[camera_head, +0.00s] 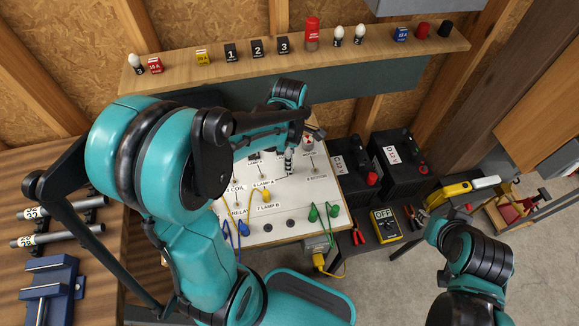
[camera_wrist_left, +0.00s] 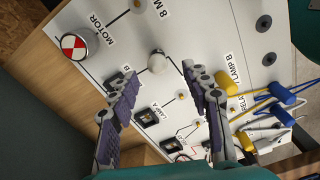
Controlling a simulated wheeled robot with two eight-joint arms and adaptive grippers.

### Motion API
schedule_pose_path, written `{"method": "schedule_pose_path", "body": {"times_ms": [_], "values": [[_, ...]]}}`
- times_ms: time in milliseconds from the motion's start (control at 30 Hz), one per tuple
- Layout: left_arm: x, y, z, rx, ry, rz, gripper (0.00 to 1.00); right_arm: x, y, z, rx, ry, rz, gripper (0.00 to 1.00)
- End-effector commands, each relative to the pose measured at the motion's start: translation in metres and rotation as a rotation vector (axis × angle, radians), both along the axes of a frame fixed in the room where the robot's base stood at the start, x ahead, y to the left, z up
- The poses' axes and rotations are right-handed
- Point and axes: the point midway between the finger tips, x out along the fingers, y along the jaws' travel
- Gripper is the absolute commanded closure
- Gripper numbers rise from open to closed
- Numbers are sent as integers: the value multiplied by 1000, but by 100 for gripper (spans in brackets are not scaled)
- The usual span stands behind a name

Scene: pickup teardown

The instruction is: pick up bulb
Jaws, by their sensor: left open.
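My left gripper (camera_wrist_left: 158,78) is open, with one finger on each side of the bulb. A gap shows between the bulb and each finger; whether the tips are level with it I cannot tell. In the head view the left gripper (camera_head: 289,162) points down over the board, and the bulb there cannot be made out. My right arm is at the lower right; its fingers cannot be made out.
A wooden shelf (camera_head: 185,62) behind the board holds several white bulbs, coloured fuses and numbered black blocks. A blue vise (camera_head: 48,288) is at left. Coloured leads lie on the board.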

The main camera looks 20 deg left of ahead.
Motion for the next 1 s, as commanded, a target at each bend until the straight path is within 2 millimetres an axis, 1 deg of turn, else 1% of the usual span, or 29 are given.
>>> {"method": "schedule_pose_path", "body": {"times_ms": [300, 400, 567, 600, 667, 700, 733, 867, 900, 1000], "values": [[5, -3, -45, 0, -1, -1, 52, 0, 0, -22, 0, 0, 0, 69], [5, -3, -51, 0, -1, -1, 52, 0, 0, -24, 0, 0, 0, 69], [5, -3, -49, 0, -1, -2, 52, 0, 0, -22, 0, 0, 0, 69], [5, -3, -49, 0, -1, -2, 57, 0, 0, -22, 0, 0, 0, 69], [5, -3, -49, 0, -1, -2, 73, 0, 0, -22, 0, 0, 0, 69], [5, -3, -49, 0, -1, -2, 84, 0, 0, -22, 0, 0, 0, 69], [5, -3, -49, 0, -1, -2, 92, 0, 0, -22, 0, 0, 0, 69], [5, -3, -49, 0, -1, -2, 92, 0, 0, -22, 0, 0, 0, 69], [5, -3, -49, 1, -2, -2, 96, 0, 0, -22, 0, 0, 0, 69], [5, -3, -49, 1, -2, -2, 96, 0, 0, -22, 0, 0, 0, 69]]}}
